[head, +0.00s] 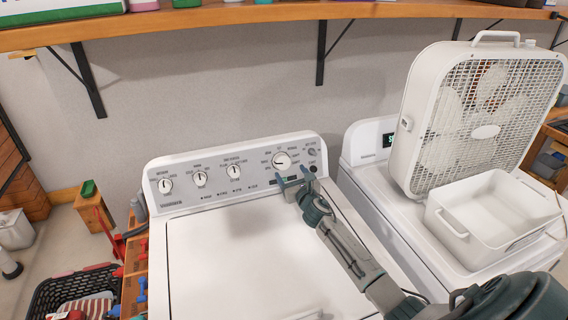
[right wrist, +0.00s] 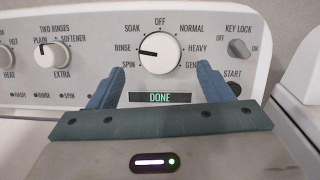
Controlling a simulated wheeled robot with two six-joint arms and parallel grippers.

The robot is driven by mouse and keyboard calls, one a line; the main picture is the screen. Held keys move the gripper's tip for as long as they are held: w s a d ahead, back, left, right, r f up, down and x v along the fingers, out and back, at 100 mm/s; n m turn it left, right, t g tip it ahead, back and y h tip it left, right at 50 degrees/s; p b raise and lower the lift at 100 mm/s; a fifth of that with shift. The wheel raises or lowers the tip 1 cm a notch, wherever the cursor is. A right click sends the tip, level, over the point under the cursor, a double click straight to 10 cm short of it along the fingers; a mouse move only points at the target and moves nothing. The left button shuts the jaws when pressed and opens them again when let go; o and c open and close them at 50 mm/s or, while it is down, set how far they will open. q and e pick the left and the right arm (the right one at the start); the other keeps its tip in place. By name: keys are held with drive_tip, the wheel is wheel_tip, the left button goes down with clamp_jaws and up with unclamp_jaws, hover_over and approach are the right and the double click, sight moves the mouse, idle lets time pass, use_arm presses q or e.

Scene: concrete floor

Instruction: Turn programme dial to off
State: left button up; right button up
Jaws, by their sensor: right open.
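The programme dial (head: 282,160) is the large white knob at the right of the washer's control panel. In the right wrist view the dial (right wrist: 160,53) has its dark pointer towards the left, near RINSE, while OFF is printed above it. My right gripper (head: 293,177) is open and empty, just below the dial in the head view. In the right wrist view its two blue fingers (right wrist: 161,68) stand apart, either side of a display reading DONE (right wrist: 160,97), with their tips low beside the dial. I cannot tell whether they touch the panel. My left gripper is out of view.
Smaller knobs (head: 200,178) line the panel's left part, and a key lock knob (right wrist: 239,48) is right of the dial. A dryer (head: 375,160) bears a box fan (head: 440,140) and a white bin (head: 462,222). A wooden shelf (head: 250,13) runs above.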

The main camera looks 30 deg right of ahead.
sight(284, 164)
drive_tip(key=x, duration=0.5)
drive_tip(key=shift+w+f+b, duration=0.25)
drive_tip(key=shift+w+b, duration=0.1)
drive_tip(key=shift+w, duration=0.05)
drive_tip(key=shift+w+d, duration=0.1)
drive_tip(key=shift+w, duration=0.15)
drive_tip(key=shift+w+r, duration=0.1)
drive_tip(key=shift+w, duration=0.05)
drive_tip(key=c, duration=1)
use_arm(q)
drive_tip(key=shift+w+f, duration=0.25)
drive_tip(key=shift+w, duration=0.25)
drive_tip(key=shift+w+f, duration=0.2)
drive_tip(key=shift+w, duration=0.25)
